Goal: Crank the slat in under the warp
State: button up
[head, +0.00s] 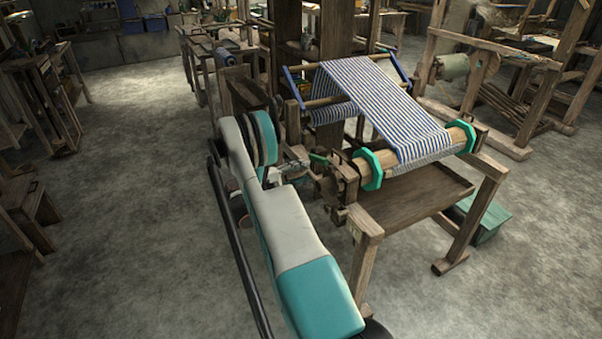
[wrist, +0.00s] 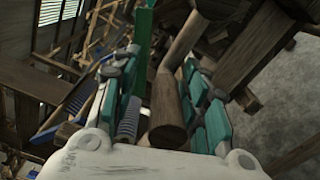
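The blue-and-white striped warp (head: 375,95) runs over the loom's bars down to the wooden front roller (head: 405,155), which has green end discs. I cannot make out the slat. In the wrist view a round wooden crank handle (wrist: 167,112) stands between the teal fingers of my gripper (wrist: 163,95). The fingers are apart on either side of it, with a gap at the left; the right finger is close to it, and contact is unclear. In the head view my arm reaches to the loom's left side, and the gripper's fingertips are hard to make out there.
The loom's front leg (head: 364,255) and lower board (head: 415,205) are close to my arm. A green box (head: 485,215) is at right.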

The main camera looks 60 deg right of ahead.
jog(key=v, duration=1.2)
dwell(0.4)
